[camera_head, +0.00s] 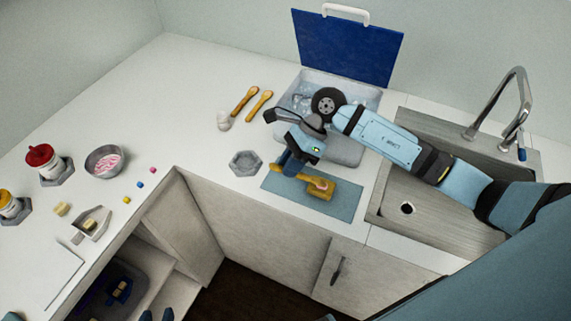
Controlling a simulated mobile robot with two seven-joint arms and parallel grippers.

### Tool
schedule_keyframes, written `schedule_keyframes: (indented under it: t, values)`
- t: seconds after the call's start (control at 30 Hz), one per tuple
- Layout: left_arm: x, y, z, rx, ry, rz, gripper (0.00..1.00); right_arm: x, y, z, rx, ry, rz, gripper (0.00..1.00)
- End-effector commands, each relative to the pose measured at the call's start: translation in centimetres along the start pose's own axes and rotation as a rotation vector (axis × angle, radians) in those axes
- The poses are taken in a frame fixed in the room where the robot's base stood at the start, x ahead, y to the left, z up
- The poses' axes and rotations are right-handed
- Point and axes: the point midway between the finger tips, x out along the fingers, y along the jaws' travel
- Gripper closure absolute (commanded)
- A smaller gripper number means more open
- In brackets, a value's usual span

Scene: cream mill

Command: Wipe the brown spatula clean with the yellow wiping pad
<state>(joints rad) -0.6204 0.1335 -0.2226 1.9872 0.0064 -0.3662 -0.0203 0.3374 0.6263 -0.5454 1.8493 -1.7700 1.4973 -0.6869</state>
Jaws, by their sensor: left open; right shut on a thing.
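The brown spatula (322,190) is low over or on a blue-grey mat (345,208), with a pink smear on its broad head. My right gripper (288,169) points down and is shut on its handle; the fingers hide part of the handle.
A grey hexagonal holder (245,163) stands left of the mat, the sink (440,205) right. Behind are an open blue-lidded ice box (347,47) and two wooden utensils (245,98). A bowl (105,160) and jars (45,160) stand left. The back-left counter is clear.

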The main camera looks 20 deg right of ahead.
Motion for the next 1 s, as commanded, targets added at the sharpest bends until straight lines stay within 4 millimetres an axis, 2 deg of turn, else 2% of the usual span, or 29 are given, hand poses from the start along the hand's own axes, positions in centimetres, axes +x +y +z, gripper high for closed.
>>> schedule_keyframes:
  t: [0.57,1.0]
  values:
    - [0.5,0.0,0.7,0.0,0.0,0.0,0.57,0.9,-0.3,1.2,-0.001,0.0,0.0,1.0]
    - [0.8,0.0,1.1,0.0,0.0,0.0,0.57,0.0,0.0,-0.1,0.0,0.0,-0.001,1.0]
